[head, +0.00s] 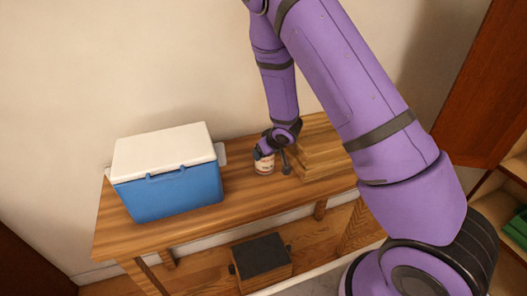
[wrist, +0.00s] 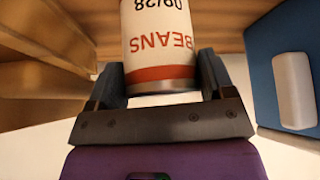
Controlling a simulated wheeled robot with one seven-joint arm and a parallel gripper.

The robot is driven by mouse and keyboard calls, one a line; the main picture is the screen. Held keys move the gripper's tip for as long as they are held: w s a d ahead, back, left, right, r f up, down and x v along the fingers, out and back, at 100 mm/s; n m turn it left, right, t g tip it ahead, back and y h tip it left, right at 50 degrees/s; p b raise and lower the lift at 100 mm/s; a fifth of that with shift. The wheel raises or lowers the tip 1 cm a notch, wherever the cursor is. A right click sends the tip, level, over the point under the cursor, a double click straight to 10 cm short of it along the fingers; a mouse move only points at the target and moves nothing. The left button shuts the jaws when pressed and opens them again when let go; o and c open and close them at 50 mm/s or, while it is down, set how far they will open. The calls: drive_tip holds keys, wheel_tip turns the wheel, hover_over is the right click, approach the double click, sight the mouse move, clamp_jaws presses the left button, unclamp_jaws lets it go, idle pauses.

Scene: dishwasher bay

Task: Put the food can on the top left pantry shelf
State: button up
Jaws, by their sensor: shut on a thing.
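The food can (head: 264,167) is a small can with a white and red label on the wooden table. In the wrist view the can (wrist: 158,50) shows "BEANS" upside down and sits between the two fingers. My gripper (head: 264,156) is shut on the can from above; in the wrist view my gripper (wrist: 160,88) has one finger on each side of it. I cannot tell whether the can touches the table. An open wooden cabinet (head: 487,208) with shelves is at the right edge, only partly in view; its upper shelves are out of frame.
A blue cooler (head: 172,190) with a white lid stands left of the can. A wooden box or stacked boards (head: 320,155) lies close to its right. A dark-topped box (head: 262,255) sits under the table (head: 125,238). A brown door (head: 490,90) stands at the right.

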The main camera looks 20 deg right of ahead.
drive_tip(key=shift+f, duration=0.1)
drive_tip(key=o, duration=1.2)
drive_tip(key=v, duration=1.2)
